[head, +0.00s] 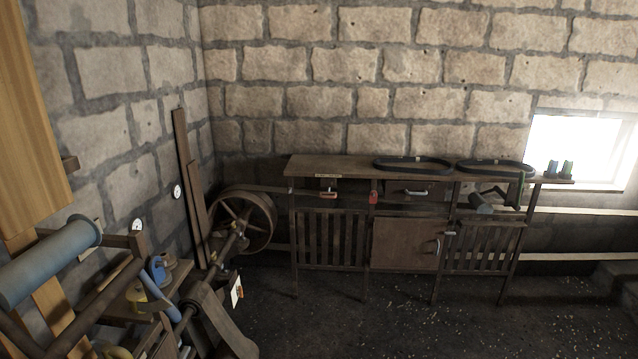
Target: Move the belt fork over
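A spoked wheel (242,222) stands in the left corner. A long pale belt-like strip (585,211) runs behind the bench toward it, with a second strip (570,257) lower down. I cannot pick out the belt fork for certain. Whether either belongs to the fork is unclear. Neither of my grippers is in view.
A wooden bench (345,167) with slatted sides and a cabinet door (404,245) stands along the back wall. Two black loops (412,170) (495,162) lie on it. Machinery with a blue-grey cylinder (45,264) crowds the left. The floor (400,325) before the bench is open.

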